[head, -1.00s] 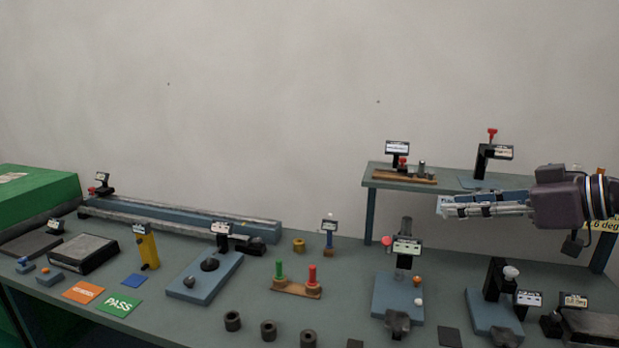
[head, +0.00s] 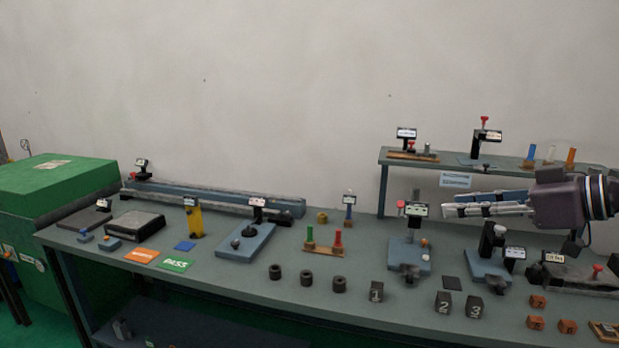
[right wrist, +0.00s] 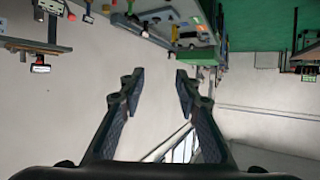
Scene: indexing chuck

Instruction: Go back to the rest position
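My right gripper (head: 450,209) comes in from the right in the head view, pointing left, in front of the raised shelf (head: 520,172) and above the bench. In the right wrist view its two fingers (right wrist: 157,78) stand apart with nothing between them, so it is open and empty. Part of the wall and bench behind it is hidden. My left gripper is in neither view.
The long bench (head: 190,270) carries several fixtures, including a blue plate with a black post (head: 408,252), dark rings (head: 307,278) and numbered blocks (head: 443,302). A green cabinet (head: 55,180) stands at the left. The air above the bench's left half is clear.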

